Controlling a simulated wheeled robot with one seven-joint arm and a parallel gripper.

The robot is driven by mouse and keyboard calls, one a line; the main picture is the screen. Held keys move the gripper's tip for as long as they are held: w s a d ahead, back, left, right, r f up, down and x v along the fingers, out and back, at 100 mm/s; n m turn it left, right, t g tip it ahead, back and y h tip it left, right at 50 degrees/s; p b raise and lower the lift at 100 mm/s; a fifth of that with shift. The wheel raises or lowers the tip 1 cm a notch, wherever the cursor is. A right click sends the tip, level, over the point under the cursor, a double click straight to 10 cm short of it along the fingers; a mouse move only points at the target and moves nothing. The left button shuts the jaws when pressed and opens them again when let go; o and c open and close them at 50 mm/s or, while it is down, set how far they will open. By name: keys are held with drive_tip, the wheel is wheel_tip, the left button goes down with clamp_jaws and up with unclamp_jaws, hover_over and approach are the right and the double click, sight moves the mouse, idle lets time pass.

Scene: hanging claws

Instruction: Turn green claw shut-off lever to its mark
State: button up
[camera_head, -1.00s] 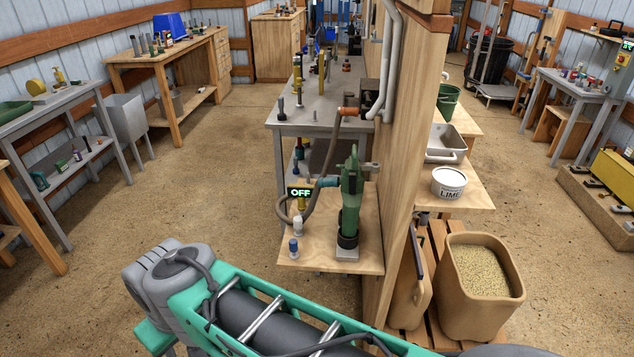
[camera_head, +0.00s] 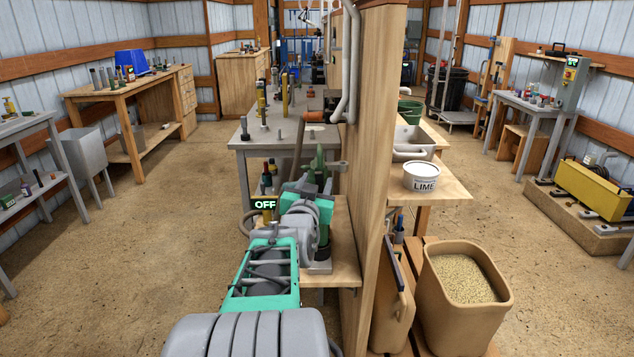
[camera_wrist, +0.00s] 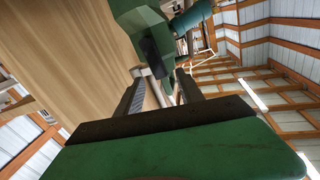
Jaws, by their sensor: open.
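The green claw (camera_head: 318,166) hangs upright beside the wooden partition, mostly hidden behind my arm in the head view. In the wrist view its green body (camera_wrist: 138,18) is at the top, with a teal hose fitting (camera_wrist: 192,18) to the right. A pale grey rod-like piece (camera_wrist: 155,88) lies between my fingers in that view; I cannot tell whether it is the lever or whether they touch it. My gripper (camera_head: 310,178) is open close in front of the claw; both dark fingers (camera_wrist: 158,93) point toward it. The mark is not distinguishable.
An OFF sign (camera_head: 265,203) stands just left of my gripper. The wooden partition (camera_head: 372,150) rises close on the right. A small wooden shelf (camera_head: 345,262) is below, and a grey bench (camera_head: 245,137) stands behind. The left floor is open.

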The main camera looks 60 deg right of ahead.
sight(319, 183)
drive_tip(key=x, duration=0.2)
drive_tip(key=shift+w+d, duration=0.1)
drive_tip(key=shift+d, duration=0.2)
clamp_jaws()
idle(0.3)
